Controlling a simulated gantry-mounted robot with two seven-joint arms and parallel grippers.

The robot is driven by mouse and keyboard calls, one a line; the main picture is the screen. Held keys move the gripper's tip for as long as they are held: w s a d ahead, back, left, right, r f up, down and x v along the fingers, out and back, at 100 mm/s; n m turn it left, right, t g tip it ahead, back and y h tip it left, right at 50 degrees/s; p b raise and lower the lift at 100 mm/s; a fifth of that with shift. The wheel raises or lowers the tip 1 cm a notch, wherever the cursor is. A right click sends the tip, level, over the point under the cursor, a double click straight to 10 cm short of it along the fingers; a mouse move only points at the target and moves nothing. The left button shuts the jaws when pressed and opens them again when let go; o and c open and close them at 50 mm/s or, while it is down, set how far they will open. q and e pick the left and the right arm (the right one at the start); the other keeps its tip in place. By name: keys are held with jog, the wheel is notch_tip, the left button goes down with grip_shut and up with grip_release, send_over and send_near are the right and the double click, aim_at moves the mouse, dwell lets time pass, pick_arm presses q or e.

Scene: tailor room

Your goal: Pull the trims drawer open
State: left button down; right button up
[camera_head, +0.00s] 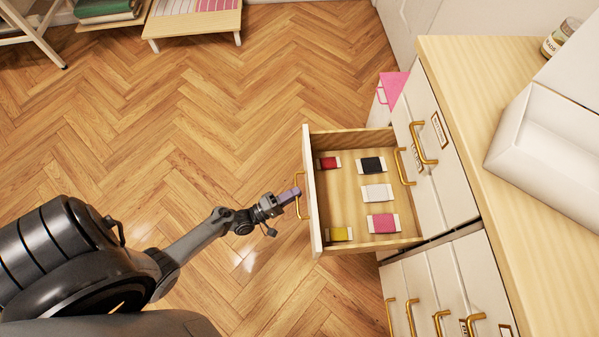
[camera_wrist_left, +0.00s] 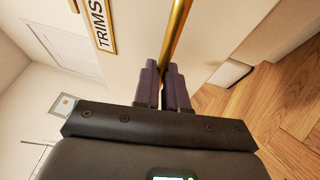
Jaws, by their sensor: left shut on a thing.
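The trims drawer (camera_head: 312,215) is a pale wooden drawer with a white front. It stands pulled out of the cabinet, its inside open to view. A brass handle (camera_head: 299,211) is on its front. My left gripper (camera_head: 292,194) is at this handle and shut on it. In the left wrist view the two dark fingers (camera_wrist_left: 163,82) close around the handle bar (camera_wrist_left: 180,25). The label reading TRIMS (camera_wrist_left: 99,25) is on the drawer front there. My right gripper is in neither view.
The drawer holds several small wrapped cards, among them a black one (camera_head: 371,165) and a yellow one (camera_head: 339,234). Other drawers with brass handles (camera_head: 424,146) stay in the cabinet. The wooden countertop (camera_head: 460,85) carries a white machine (camera_head: 550,145). The herringbone floor (camera_head: 200,110) left of the drawer is clear.

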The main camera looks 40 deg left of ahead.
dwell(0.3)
pick_arm(q)
jog(key=c, duration=1.2)
grip_release()
jog(key=shift+s, duration=0.1)
jog(key=p+v, duration=0.1)
jog(key=v, duration=0.9)
jog(key=shift+s+a, duration=0.2)
jog(key=shift+s, duration=0.15)
